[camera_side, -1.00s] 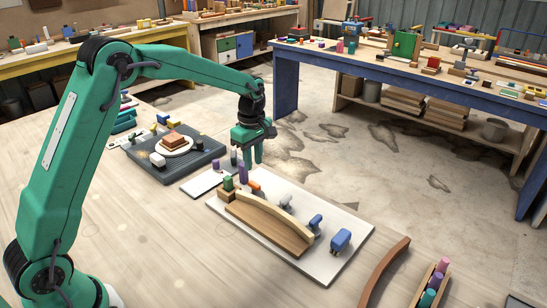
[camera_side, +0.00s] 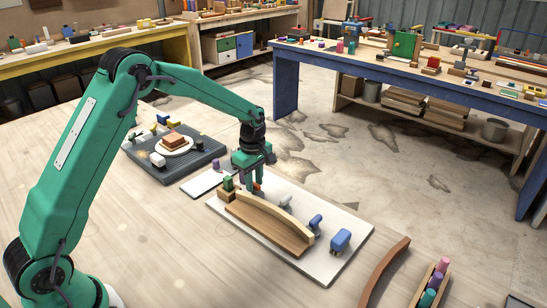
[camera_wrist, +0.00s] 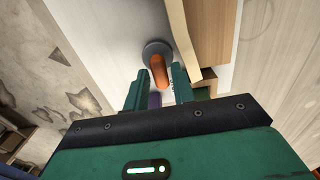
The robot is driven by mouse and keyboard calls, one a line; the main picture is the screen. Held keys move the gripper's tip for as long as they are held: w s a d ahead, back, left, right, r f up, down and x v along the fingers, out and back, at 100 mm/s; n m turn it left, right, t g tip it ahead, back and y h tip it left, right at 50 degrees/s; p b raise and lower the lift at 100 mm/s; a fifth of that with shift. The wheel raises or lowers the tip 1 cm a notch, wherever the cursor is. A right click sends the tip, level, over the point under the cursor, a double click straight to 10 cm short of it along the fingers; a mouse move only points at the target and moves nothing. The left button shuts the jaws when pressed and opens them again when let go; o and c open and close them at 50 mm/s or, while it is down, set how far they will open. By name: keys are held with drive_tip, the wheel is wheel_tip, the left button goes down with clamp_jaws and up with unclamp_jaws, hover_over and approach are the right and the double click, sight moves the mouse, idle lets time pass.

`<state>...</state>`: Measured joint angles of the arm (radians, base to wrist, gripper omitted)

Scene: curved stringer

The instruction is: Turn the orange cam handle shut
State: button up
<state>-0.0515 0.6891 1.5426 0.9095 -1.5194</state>
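The orange cam handle (camera_wrist: 159,70) sits on a round dark grey base on the white board (camera_wrist: 110,22), beside the curved wooden strip (camera_wrist: 182,45). In the side view only a little of the orange handle (camera_side: 258,188) shows beside my fingers. My gripper (camera_wrist: 160,72) is open, pointing down, with one finger on each side of the handle's near end. I see gaps on both sides of the handle in the wrist view. In the side view my gripper (camera_side: 251,187) is low over the far left part of the white board (camera_side: 333,268).
The curved wooden strip (camera_side: 270,213) and its brown block (camera_side: 266,232) lie close to the handle. A green peg (camera_side: 228,183) stands left of my gripper. Grey and blue clamps (camera_side: 315,223) stand along the strip's outer side. A blue part (camera_side: 340,240) is farther right.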

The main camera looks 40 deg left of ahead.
drive_tip(key=shift+c, duration=0.4)
clamp_jaws()
